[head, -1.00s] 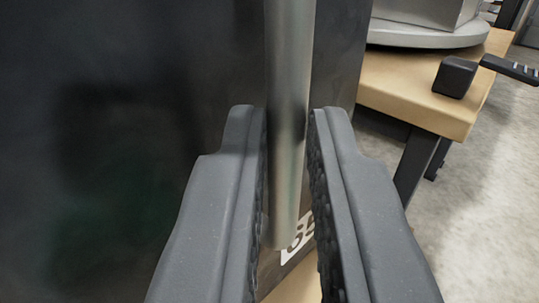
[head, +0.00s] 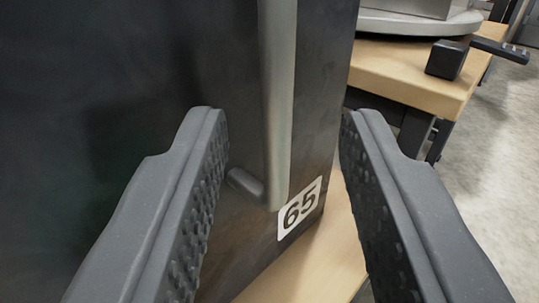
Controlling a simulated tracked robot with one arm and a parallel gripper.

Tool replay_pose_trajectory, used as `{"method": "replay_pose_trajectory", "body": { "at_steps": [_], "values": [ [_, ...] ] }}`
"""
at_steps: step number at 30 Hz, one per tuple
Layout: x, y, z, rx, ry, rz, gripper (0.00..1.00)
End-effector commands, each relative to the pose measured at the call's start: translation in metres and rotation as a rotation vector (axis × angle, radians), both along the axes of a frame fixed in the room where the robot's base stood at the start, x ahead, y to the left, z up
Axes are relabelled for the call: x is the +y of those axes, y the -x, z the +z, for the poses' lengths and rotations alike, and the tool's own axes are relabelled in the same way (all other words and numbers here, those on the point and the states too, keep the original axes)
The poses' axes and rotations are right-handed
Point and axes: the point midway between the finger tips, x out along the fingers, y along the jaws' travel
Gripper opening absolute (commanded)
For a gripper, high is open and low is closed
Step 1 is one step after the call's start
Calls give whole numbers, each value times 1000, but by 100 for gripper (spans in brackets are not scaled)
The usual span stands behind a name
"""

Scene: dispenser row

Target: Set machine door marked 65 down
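The dark machine door (head: 130,90) fills the left and middle of the head view. A white label reading 65 (head: 300,207) is at its lower right corner. A grey vertical bar handle (head: 278,100) runs down near the door's right edge, and its lower end bends in to the door. My gripper (head: 275,120) is open, with one dark ridged finger on each side of the handle. There is a visible gap between each finger and the handle in the picture. The upper end of the handle is out of the frame.
A wooden table top (head: 405,75) stands at the upper right, with a grey round base (head: 420,22) and a black block with a lever (head: 447,58) on it. A wooden surface (head: 305,265) shows below the door. Grey floor (head: 500,150) is clear at right.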

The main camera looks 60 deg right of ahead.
Motion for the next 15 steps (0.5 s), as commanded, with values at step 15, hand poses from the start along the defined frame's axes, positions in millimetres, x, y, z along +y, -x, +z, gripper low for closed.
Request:
{"method": "replay_pose_trajectory", "body": {
  "at_steps": [15],
  "values": [
    [78, 38, 1, 0, 0, 1, 34]
  ]
}}
